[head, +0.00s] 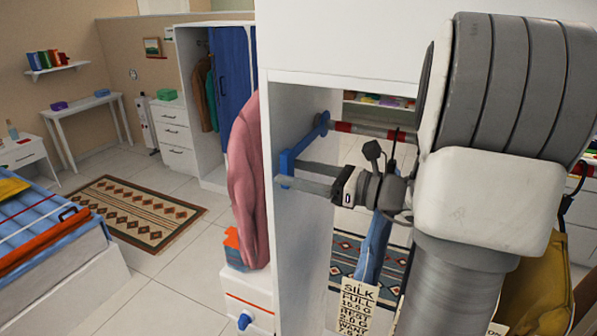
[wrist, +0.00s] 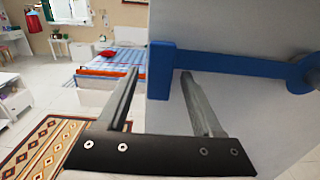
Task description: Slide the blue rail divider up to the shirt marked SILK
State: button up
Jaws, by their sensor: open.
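The blue rail divider (head: 302,150) has a ring around the rail at the wardrobe's left end and an arm ending in an upright tab. My gripper (head: 286,173) is open at that tab, its fingers pointing left. In the wrist view the divider's tab (wrist: 160,70) shows between the two fingertips of my gripper (wrist: 159,76); I cannot tell if either finger touches it. The SILK tag (head: 357,305) hangs low in front of a blue shirt (head: 373,250), right of the divider. My arm hides much of the rail and the shirt's upper part.
The red-banded rail (head: 365,130) runs rightward behind my arm. A white side panel (head: 300,225) stands close by the divider. A pink garment (head: 248,185) hangs left of it. A mustard garment (head: 540,270) hangs at the right. A patterned rug (head: 140,212) lies on open floor.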

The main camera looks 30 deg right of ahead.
grip_shut()
dwell(0.3)
dwell(1.1)
